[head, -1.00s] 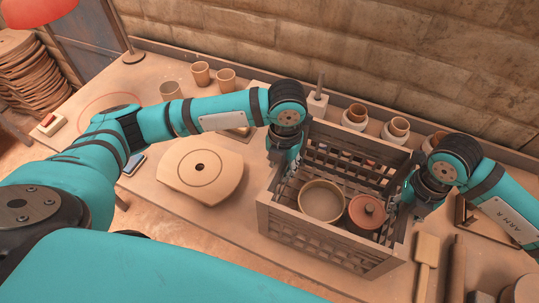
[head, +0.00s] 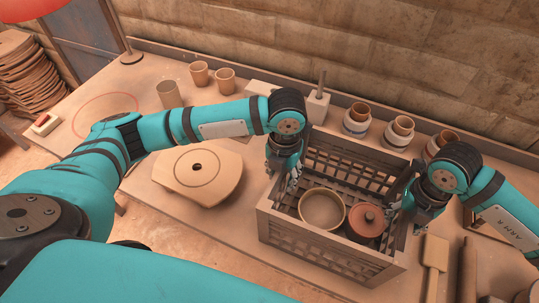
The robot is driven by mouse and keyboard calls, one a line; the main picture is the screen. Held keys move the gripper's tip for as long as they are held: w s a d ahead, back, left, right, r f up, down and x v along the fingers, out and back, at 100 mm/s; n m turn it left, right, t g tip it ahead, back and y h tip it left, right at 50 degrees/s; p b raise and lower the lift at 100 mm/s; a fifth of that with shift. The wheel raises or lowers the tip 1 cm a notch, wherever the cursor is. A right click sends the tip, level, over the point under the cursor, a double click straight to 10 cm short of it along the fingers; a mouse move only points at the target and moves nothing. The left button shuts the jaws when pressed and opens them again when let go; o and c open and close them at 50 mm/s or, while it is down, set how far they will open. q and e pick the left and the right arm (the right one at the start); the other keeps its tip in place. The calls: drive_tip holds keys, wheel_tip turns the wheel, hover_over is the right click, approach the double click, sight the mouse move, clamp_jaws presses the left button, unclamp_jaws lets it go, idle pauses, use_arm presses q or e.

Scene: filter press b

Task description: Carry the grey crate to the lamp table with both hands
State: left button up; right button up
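The grey crate (head: 325,252) is slatted and stands upright at the right of the head view. Whether the crate's base touches the tabletop is unclear. The red lamp (head: 132,52) stands at the far left end of the long table (head: 150,75), near a red circle outline (head: 108,98).
A round disc on a pale board (head: 197,172) lies left of the crate. Several cups stand behind my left arm, including a tan cup (head: 168,94). Striped pots (head: 357,120) stand behind the crate along the wall. A paddle (head: 433,262) lies to the right.

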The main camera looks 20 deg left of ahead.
use_arm(q)
wheel_tip(320, 180, up, 12)
drive_tip(key=shift+f, duration=0.25)
drive_tip(key=shift+r, duration=0.2)
use_arm(e)
drive_tip(key=shift+r, duration=0.1)
wheel_tip(320, 180, up, 12)
drive_tip(key=shift+f, duration=0.1)
drive_tip(key=shift+f, duration=0.1)
idle(0.5)
